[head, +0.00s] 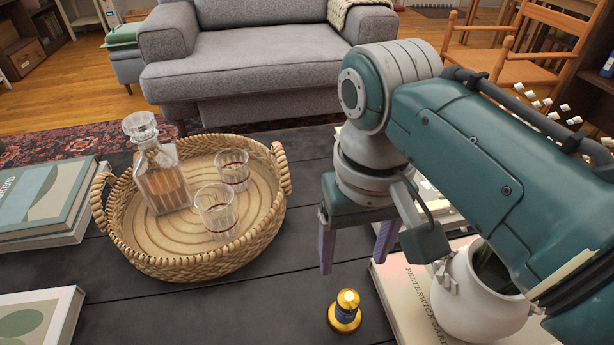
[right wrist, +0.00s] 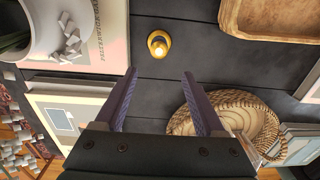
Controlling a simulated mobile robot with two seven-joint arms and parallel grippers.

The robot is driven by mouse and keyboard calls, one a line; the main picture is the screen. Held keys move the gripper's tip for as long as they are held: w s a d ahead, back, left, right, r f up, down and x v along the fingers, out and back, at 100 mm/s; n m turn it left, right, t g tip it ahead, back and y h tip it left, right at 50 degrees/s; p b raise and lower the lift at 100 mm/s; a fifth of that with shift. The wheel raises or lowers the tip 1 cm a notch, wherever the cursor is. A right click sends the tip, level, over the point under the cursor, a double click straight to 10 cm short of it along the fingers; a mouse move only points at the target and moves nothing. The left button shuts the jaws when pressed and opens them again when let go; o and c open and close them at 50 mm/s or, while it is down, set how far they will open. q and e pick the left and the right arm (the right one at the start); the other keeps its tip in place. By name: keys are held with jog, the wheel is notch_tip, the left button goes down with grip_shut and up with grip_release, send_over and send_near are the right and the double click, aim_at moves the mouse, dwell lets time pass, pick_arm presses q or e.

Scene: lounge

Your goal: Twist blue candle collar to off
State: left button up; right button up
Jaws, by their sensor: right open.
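The small candle (head: 347,298) stands upright on the dark table, with a gold top, a blue collar (head: 345,314) and a gold base. In the right wrist view the candle (right wrist: 159,45) is seen from above, with a bright top, beyond the fingertips. My right gripper (head: 354,266) is open and empty, with its purple fingers pointing down. It is above and beyond the candle and does not touch it. The right wrist view shows the gripper's fingers (right wrist: 160,73) spread apart, with the candle roughly in line with the gap. My left gripper is not in view.
A woven tray (head: 185,268) with a decanter (head: 160,178) and two glasses (head: 217,210) is on the left. A white pot (head: 468,300) stands on a book (head: 398,300) close right of the candle. A wooden tray (right wrist: 270,22) shows in the wrist view.

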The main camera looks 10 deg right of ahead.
aim_at(350, 292)
jog(key=f+b, duration=0.2)
jog(key=f, duration=0.1)
jog(key=f+b, duration=0.2)
jog(key=f, duration=0.1)
jog(key=f+b, duration=0.2)
jog(key=f, duration=0.1)
jog(key=shift+s+d+f, duration=0.15)
jog(key=shift+s+f, duration=0.15)
jog(key=shift+f, duration=0.1)
grip_shut()
